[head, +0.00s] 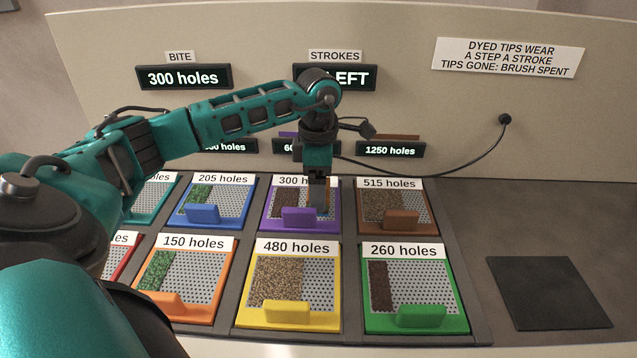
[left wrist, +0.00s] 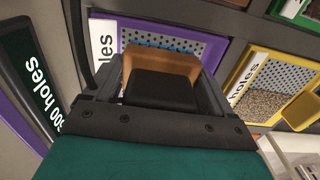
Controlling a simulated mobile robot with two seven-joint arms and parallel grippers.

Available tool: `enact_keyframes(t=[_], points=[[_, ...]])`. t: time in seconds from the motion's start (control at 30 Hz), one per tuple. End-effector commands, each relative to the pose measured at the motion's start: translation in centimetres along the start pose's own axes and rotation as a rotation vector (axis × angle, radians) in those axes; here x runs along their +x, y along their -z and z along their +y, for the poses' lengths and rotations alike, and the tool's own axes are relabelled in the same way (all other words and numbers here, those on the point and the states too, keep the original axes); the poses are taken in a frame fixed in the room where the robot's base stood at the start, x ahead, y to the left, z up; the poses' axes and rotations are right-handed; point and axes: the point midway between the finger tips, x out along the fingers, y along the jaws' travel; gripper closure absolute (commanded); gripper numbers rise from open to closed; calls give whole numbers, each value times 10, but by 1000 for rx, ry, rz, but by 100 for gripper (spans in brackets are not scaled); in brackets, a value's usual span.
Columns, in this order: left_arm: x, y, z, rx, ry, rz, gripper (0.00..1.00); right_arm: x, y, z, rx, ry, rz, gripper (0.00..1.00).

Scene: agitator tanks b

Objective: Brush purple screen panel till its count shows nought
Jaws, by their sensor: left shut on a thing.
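The purple screen panel (head: 274,226) lies in the back row, labelled "300 h…", with dark brown matter on its left part and bare holes on its right. It also shows in the left wrist view (left wrist: 195,43). My left gripper (head: 318,178) points down over its right half, shut on a brush. The brush shows as a tan block (left wrist: 140,60) between the jaws in the left wrist view. The small display below a purple bar reads "600 holes" (left wrist: 42,85), partly cut off.
The BITE display (head: 184,77) reads 300 holes. Brown (head: 410,222), blue (head: 185,215), yellow (head: 300,320) and green (head: 455,320) panels lie around. A dark mat (head: 548,292) at right is bare. A cable hangs behind.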

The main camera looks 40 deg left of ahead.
Motion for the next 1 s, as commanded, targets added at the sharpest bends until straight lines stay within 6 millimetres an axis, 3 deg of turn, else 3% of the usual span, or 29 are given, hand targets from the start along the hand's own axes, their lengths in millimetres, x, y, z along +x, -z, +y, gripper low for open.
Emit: enact_keyframes(t=[0.43,0.83,1.0], points=[[1,29,0,-2,0,1,70,1,-2,0,-2,0,0,53],[1,33,0,0,1,1,70,1,-2,1,-2,-1,-1,53],[3,45,0,-2,0,4,70,3,-4,1,-2,-1,-2,53]])
